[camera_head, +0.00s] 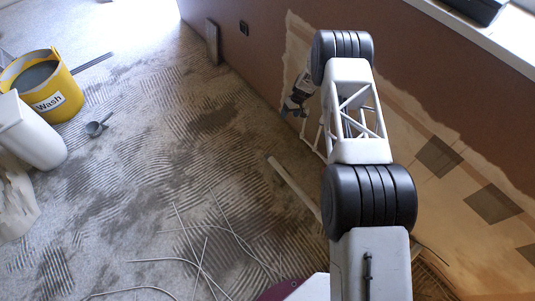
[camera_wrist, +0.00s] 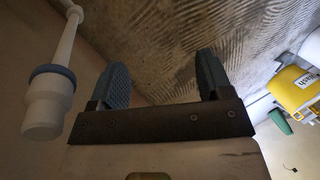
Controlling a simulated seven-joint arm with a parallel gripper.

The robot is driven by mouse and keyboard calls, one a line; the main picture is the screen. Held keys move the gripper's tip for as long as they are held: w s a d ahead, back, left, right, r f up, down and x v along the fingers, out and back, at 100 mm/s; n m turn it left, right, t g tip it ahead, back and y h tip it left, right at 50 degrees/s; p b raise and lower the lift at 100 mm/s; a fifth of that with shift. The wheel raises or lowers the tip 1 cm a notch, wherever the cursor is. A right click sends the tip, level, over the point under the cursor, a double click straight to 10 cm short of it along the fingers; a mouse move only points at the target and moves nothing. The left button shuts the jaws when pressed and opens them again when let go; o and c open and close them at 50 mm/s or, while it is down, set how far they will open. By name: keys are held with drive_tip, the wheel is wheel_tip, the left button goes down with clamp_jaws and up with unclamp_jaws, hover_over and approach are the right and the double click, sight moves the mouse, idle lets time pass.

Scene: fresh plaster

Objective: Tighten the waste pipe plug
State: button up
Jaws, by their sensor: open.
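In the wrist view a white pipe (camera_wrist: 66,38) comes down from the top left and ends in a wider white fitting (camera_wrist: 47,108) with a blue ring (camera_wrist: 52,70). I take this for the waste pipe and its plug; I cannot tell whether the plug is tight. My gripper (camera_wrist: 163,78) is open, its two blue-grey padded fingers apart with nothing between them. The fitting is left of the fingers and apart from them. In the head view my gripper (camera_head: 292,106) is small and partly hidden, close to the brown wall.
A yellow bucket (camera_head: 62,98) marked Wash stands at the left, beside a white container (camera_head: 32,136). A dark scoop (camera_head: 97,127) lies near it. Loose thin wires (camera_head: 200,262) and a pale pipe or strip (camera_head: 292,188) lie on the ridged floor. The middle floor is largely clear.

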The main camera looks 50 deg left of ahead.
sight(268, 154)
drive_tip(key=s+a+f+n, duration=0.1)
drive_tip(key=s+f, duration=0.4)
drive_tip(key=f, duration=0.6)
drive_tip(key=s+a+f+n, duration=0.1)
drive_tip(key=s+f, duration=0.3)
drive_tip(key=f, duration=0.7)
drive_tip(key=shift+s+f+g+h, duration=0.3)
drive_tip(key=shift+s+f+g, duration=0.05)
drive_tip(key=shift+g, duration=0.05)
drive_tip(key=shift+a+f, duration=0.1)
drive_tip(key=shift+x, duration=3.75)
drive_tip(key=shift+c, duration=0.4)
drive_tip(key=c, duration=0.8)
